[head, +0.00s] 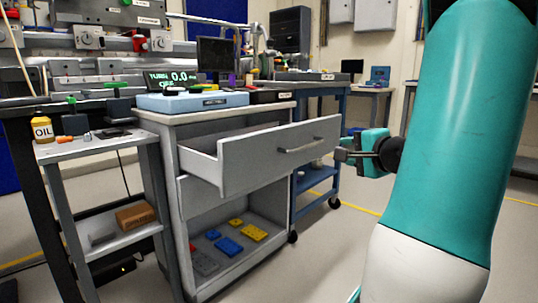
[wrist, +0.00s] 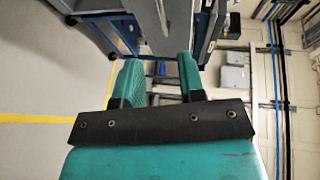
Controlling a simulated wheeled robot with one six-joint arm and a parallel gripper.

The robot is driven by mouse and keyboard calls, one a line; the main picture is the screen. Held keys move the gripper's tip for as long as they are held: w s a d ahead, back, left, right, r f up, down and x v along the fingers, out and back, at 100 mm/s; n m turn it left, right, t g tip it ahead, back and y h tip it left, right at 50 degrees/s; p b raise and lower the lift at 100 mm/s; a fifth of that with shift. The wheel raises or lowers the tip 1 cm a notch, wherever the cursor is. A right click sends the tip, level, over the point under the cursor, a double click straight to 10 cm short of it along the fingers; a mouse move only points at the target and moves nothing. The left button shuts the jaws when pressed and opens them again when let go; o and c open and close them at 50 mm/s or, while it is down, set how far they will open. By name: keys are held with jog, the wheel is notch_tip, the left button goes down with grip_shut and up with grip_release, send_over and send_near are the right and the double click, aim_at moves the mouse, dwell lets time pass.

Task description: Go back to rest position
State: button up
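My gripper (head: 345,154) is at the right of the head view, just right of the open drawer's front. In the wrist view its two teal fingers (wrist: 158,66) stand apart with nothing held between them. The grey drawer (head: 260,158) is pulled out of the grey cabinet (head: 176,168), and its bar handle (head: 302,145) shows left of my gripper. My gripper appears clear of the handle, though the exact distance is hard to tell.
A blue wheeled cart (head: 322,175) stands behind the drawer. The cabinet's lower shelf holds blue and yellow plates. Floor at the front right is clear around my arm.

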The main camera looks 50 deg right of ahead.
jog(key=w+a+n+g+y+p, duration=0.1)
jog(key=w+a+n+g+y, duration=0.25)
jog(key=a, duration=0.55)
jog(key=w+a+f+n+y+p, duration=0.1)
jog(key=w+a+n+y+p, duration=0.2)
jog(key=a+n, duration=0.4)
jog(key=w+a+n+g+y, duration=0.2)
jog(key=w+a+n+y, duration=0.25)
jog(key=a, duration=0.55)
jog(key=s+a+n+g+p, duration=0.5)
jog(key=s+a+n+g, duration=0.4)
jog(key=s+a+n, duration=0.75)
notch_tip(320, 180, up, 39)
jog(key=w+a+m+p, duration=0.1)
jog(key=m+p, duration=0.2)
jog(key=p, duration=3.4)
jog(key=shift+w+a+f+h+p, duration=0.2)
jog(key=shift+w+a+h+p, duration=0.05)
jog(key=shift+w+h+p, duration=0.05)
jog(key=shift+d, duration=0.1)
